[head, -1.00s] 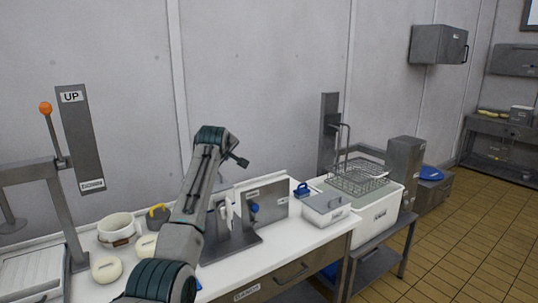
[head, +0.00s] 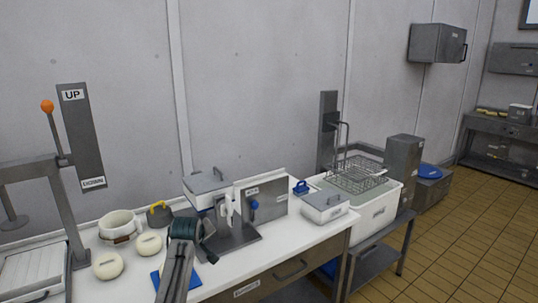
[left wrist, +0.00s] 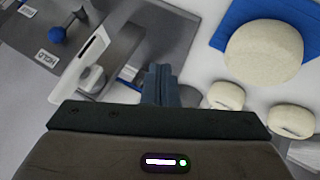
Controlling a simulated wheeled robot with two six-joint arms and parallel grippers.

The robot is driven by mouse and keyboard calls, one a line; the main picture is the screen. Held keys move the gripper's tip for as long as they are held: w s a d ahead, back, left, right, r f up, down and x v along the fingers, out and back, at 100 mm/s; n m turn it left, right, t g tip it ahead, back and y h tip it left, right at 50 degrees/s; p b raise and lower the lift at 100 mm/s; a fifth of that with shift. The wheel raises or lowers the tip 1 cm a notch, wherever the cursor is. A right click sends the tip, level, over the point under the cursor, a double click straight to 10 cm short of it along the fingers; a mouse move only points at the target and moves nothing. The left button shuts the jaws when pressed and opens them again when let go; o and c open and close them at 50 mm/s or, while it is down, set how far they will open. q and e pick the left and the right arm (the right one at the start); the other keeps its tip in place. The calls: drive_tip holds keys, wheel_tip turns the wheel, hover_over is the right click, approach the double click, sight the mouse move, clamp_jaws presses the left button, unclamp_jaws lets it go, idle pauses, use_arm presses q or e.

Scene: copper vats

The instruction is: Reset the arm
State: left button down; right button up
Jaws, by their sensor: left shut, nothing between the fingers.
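My left arm (head: 176,272) comes in from the bottom of the head view and bends at a dark teal joint (head: 187,236) over the white counter. My left gripper's fingertips are not clearly made out in the head view. In the left wrist view my left gripper (left wrist: 160,78) is shut and empty, its fingers together above the counter. It is beside the grey metal stand and apart from the pale round cheeses (left wrist: 264,52). My right gripper is in neither view.
Two pale cheeses (head: 108,266), a white pot (head: 119,227) and a yellow-handled weight (head: 159,214) stand left of my arm. A blue mat (head: 165,284) lies under it. A metal stand (head: 232,238) and a lidded box (head: 325,207) are to the right.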

use_arm(q)
drive_tip(key=s+a+f+m+g, duration=0.1)
drive_tip(key=s+a+f+m, duration=0.15)
drive_tip(key=s+f, duration=0.8)
drive_tip(key=s+a+f+m+g, duration=0.1)
drive_tip(key=s+a+f+g, duration=0.35)
drive_tip(key=s, duration=1.15)
drive_tip(key=s+d+m, duration=0.1)
drive_tip(key=s+m, duration=0.5)
drive_tip(key=s, duration=2.3)
wheel_tip(320, 180, down, 32)
drive_tip(key=a+r+g, duration=0.1)
drive_tip(key=a, duration=0.2)
drive_tip(key=s+a+f+n+g, duration=0.1)
drive_tip(key=s+f, duration=1.7)
drive_tip(key=shift+f, duration=0.15)
drive_tip(key=shift+s, duration=0.1)
